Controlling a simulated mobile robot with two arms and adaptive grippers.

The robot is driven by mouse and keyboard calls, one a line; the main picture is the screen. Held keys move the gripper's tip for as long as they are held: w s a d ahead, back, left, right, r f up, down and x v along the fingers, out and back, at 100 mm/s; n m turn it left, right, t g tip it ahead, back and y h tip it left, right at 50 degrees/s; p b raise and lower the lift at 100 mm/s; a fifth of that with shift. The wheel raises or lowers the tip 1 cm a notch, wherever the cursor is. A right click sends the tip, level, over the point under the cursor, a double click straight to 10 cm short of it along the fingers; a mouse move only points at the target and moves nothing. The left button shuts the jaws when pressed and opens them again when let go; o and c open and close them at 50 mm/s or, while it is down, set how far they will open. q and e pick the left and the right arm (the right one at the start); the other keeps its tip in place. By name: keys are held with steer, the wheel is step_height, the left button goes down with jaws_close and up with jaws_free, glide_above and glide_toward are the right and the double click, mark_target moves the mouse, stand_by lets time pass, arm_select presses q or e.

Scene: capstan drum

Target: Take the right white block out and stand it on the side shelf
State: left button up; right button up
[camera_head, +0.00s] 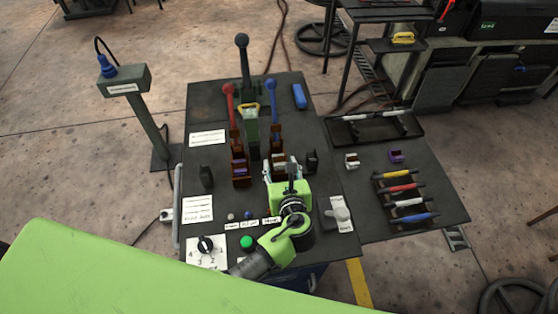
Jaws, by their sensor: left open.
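My left gripper (281,170) is over the right brown holder (276,138) on the dark console, and it is open. Something pale shows around its fingertips; I cannot tell whether this is a white block or part of the gripper. The gripper hides the near end of that holder. The left brown holder (240,180) stands beside it with a purple piece inside. The side shelf (358,210) is the dark surface to the right of the console. A small white block (352,160) stands on it, next to a purple block (396,155). My right gripper is not in view.
A red lever (229,92), a blue lever (271,88) and a tall black lever (242,42) rise behind the holders. Several coloured-handled tools (405,201) lie in a rack on the shelf. A post-mounted box (124,81) stands left of the console.

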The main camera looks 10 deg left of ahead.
mark_target(279, 157)
arm_select(q)
steer(key=shift+w+a+f, duration=0.15)
steer(key=shift+w, duration=0.3)
steer(key=p+x, duration=0.1)
steer(key=x, duration=0.2)
steer(key=shift+f, duration=0.1)
steer(key=shift+w+f, duration=0.2)
steer(key=shift+w, duration=0.15)
steer(key=shift+w+a+f, duration=0.1)
steer(key=shift+c, duration=1)
jaws_close()
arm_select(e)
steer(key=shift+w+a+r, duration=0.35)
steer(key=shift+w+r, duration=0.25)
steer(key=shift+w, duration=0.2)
